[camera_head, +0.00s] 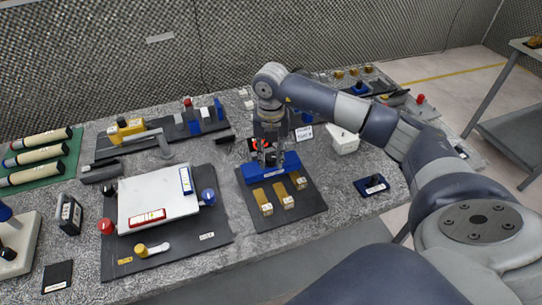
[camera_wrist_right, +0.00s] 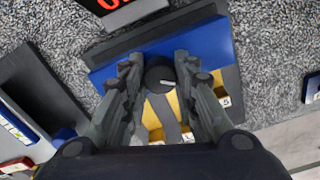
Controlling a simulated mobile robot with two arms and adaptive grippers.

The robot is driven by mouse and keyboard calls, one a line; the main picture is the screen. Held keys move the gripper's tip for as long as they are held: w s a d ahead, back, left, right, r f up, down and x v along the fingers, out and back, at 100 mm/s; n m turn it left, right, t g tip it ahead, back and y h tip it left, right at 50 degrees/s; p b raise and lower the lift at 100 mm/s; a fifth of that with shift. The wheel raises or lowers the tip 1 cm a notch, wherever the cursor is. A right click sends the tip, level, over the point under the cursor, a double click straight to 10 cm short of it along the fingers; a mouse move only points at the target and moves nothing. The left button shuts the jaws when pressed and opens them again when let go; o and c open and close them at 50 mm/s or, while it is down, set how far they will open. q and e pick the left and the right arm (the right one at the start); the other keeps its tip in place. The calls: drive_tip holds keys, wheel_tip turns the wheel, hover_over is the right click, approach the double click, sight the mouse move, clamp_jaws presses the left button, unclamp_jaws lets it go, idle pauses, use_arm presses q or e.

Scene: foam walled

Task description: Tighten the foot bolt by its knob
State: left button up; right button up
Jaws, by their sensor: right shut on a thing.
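A blue fixture (camera_head: 255,174) stands on a dark mat in the middle of the table and also shows in the wrist view (camera_wrist_right: 205,42). A round black knob (camera_wrist_right: 159,74) with a small pale label is at the fixture's near side in the wrist view. My right gripper (camera_head: 270,158) points down over the fixture. In the wrist view my right gripper (camera_wrist_right: 159,68) has its fingers on both sides of the knob, shut on it. The bolt below the knob is hidden. In the head view the fingers hide the knob. My left gripper is out of view.
Several brass blocks (camera_head: 262,202) with number tags lie in front of the fixture. A display with red digits (camera_wrist_right: 116,3) stands behind it. A white plate (camera_head: 155,198) is on the left mat. A white box (camera_head: 343,140) and a small dark blue block (camera_head: 371,186) are to the right.

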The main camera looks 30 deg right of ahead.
sight(271, 156)
drive_tip(key=m, duration=0.4)
drive_tip(key=shift+w+r+m, duration=0.1)
drive_tip(key=shift+r+m, duration=0.05)
drive_tip(key=shift+m, duration=2.75)
drive_tip(key=o, duration=0.9)
drive_tip(key=shift+o, duration=0.7)
wheel_tip(271, 156, up, 12)
